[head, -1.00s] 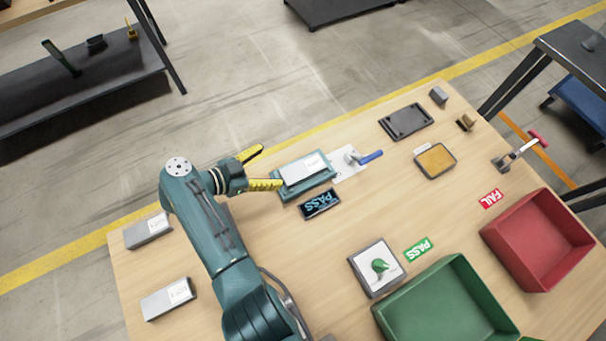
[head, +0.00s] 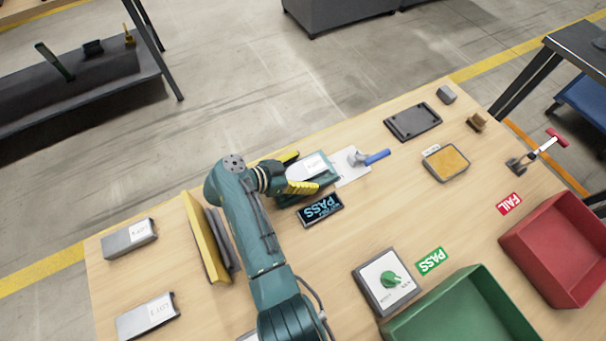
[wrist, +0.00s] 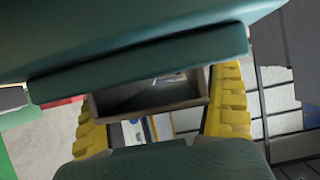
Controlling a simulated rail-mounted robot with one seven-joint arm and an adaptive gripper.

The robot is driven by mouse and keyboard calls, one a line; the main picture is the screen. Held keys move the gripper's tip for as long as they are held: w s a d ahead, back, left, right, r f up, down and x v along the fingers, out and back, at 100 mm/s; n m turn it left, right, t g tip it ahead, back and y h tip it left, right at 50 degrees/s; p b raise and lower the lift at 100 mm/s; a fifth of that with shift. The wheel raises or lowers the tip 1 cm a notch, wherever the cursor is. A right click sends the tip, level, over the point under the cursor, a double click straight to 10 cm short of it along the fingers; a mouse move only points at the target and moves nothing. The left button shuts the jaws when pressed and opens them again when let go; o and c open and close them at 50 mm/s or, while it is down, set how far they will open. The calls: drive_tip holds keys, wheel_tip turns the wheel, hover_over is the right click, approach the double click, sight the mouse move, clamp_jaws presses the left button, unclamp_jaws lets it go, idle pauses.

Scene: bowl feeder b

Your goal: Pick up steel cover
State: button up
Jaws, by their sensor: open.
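A steel cover (head: 316,163) with a white label lies in a teal fixture (head: 330,181) near the back edge of the table. My gripper (head: 307,171) is open, its yellow fingers on either side of the left end of this cover in the head view. In the wrist view my gripper (wrist: 160,115) has its two yellow fingers apart, with a grey, reflective box-like part between them. Whether the fingers touch the cover cannot be told.
A PASS display (head: 320,210) stands just in front of the fixture, and a blue-handled clamp (head: 376,157) is to its right. A yellow-and-grey upright part (head: 207,240) stands left of my arm.

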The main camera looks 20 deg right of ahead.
drive_tip(key=shift+a+r, duration=0.1)
drive_tip(key=shift+a, duration=0.05)
drive_tip(key=shift+c, duration=1.1)
drive_tip(key=c, duration=1.1)
